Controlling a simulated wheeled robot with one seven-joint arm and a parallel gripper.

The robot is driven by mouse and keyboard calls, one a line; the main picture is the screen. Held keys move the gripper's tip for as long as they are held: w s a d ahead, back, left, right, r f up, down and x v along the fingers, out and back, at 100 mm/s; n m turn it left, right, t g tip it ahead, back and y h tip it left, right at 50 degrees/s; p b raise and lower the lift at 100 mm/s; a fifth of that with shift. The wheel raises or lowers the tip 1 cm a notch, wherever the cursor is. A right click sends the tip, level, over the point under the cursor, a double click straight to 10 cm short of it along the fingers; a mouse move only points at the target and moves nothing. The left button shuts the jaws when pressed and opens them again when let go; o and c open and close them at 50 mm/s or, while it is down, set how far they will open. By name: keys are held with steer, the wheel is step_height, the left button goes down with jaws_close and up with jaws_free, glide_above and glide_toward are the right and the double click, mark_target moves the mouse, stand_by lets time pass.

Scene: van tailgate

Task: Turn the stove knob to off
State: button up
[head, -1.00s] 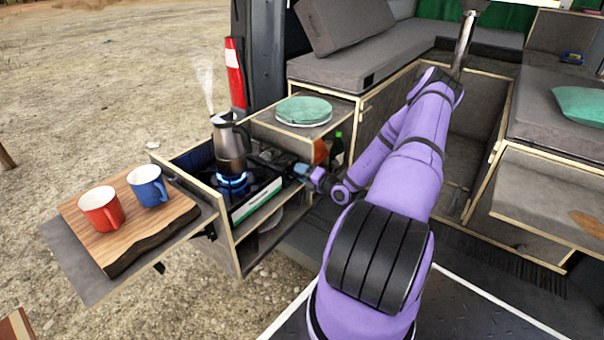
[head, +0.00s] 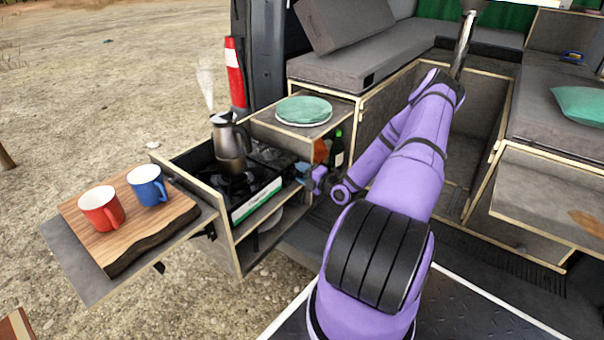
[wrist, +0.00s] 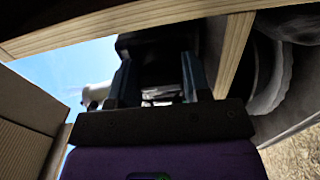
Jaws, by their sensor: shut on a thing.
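The stove (head: 255,202) sits in the pull-out drawer of the van's tailgate, with a green and white strip along its front. My gripper (head: 305,174) is at the stove's right end. In the wrist view my gripper (wrist: 160,82) has its two fingers on either side of the knob (wrist: 160,96), shut on it. Only a small pale part of the knob shows between the fingers; in the head view it is hidden, and its pointer cannot be read.
A wooden board (head: 150,238) with a red mug (head: 101,209) and a blue mug (head: 148,186) is at the left. Green plates (head: 304,110) lie on the cabinet top behind. A dark bottle (head: 337,152) stands close to my gripper. Shelf edges surround it in the wrist view.

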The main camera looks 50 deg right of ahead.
steer(key=o, duration=0.9)
steer(key=shift+c, duration=0.2)
steer(key=s, duration=1.1)
steer(key=shift+d, duration=0.45)
steer(key=shift+w, duration=0.1)
